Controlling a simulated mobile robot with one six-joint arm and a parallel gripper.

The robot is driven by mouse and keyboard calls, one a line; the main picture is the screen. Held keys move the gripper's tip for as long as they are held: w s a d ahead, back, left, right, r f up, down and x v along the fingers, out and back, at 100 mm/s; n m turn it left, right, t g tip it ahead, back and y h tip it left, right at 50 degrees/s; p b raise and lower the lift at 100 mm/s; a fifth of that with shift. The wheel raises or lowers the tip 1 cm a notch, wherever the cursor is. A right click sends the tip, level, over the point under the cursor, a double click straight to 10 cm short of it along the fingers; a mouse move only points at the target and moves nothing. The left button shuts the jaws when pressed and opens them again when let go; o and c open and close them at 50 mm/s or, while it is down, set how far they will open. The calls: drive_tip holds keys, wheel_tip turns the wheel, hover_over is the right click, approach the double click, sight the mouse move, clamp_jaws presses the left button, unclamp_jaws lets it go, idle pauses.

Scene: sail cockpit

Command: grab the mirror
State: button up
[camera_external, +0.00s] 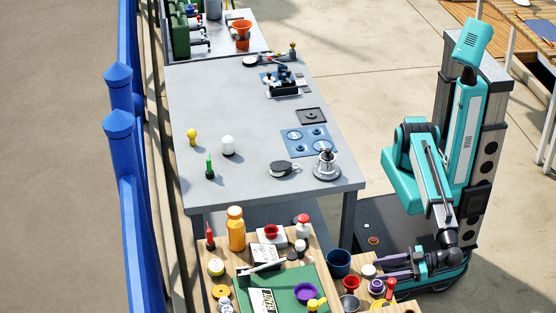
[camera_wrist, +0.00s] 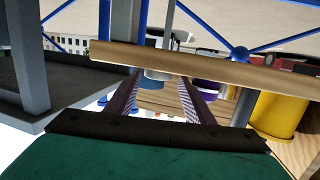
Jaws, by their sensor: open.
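I cannot pick out the mirror for certain. A round dark disc with a pale rim and a small loop (camera_external: 283,169) lies near the front edge of the grey table and may be it. My gripper (camera_external: 380,263) is low at the right, beside the wooden bench and well apart from that disc. Its two dark purple fingers point left and are spread open. In the wrist view the open fingers (camera_wrist: 160,80) have nothing clearly held between them, and the disc is not visible there.
The wooden bench is crowded, with a dark blue cup (camera_external: 339,263) and red funnel (camera_external: 351,283) close to my fingers. A wooden edge (camera_wrist: 200,65) crosses the wrist view.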

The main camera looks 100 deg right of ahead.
sight(370, 269)
drive_tip(key=shift+w, duration=0.1)
drive_tip(key=shift+b+x, duration=0.45)
drive_tip(key=shift+x, duration=2.05)
drive_tip(key=shift+d+r, duration=0.2)
drive_tip(key=shift+c, duration=0.3)
drive_tip(key=c, duration=0.8)
